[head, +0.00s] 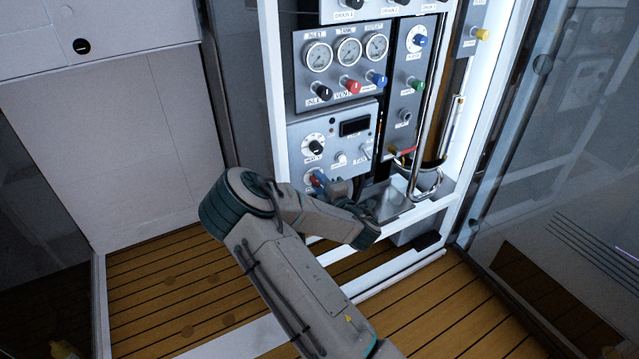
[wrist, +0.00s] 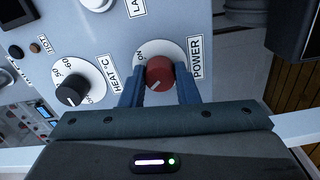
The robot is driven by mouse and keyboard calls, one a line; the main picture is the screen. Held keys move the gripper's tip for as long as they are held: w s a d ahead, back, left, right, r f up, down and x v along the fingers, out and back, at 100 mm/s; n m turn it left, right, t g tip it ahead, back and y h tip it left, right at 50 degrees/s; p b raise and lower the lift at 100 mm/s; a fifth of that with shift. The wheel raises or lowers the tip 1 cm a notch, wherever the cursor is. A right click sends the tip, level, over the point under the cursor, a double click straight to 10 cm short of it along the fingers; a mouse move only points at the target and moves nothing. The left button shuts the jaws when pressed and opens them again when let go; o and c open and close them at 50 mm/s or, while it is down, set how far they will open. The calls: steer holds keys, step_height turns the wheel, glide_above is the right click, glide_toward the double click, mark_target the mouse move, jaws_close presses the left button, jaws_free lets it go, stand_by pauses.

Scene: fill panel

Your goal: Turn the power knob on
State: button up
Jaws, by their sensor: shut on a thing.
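The power knob (wrist: 159,73) is a red knob on a round white dial plate, with the label POWER (wrist: 196,57) beside it in the wrist view. My gripper (wrist: 160,82) has its two blue fingers on either side of the knob and is shut on it. A white mark on the knob points to the lower left of that view. In the head view my gripper (head: 318,180) is at the lower left of the control panel (head: 296,140), and the knob is mostly hidden there.
The HEAT knob (wrist: 70,92) is close to the left of my fingers in the wrist view. In the head view, gauges (head: 348,51) and coloured valve knobs (head: 351,86) are above. A metal pipe (head: 421,110) stands to the right. The wooden floor (head: 180,290) at lower left is clear.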

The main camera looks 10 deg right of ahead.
steer(key=shift+f+m+b, duration=0.1)
steer(key=shift+m+b, duration=3.95)
steer(key=shift+m, duration=4.15)
steer(key=o, duration=1)
steer(key=shift+s, duration=0.1)
steer(key=p+v, duration=0.1)
steer(key=v, duration=1.2)
steer(key=shift+s+d, duration=0.15)
steer(key=shift+s, duration=0.2)
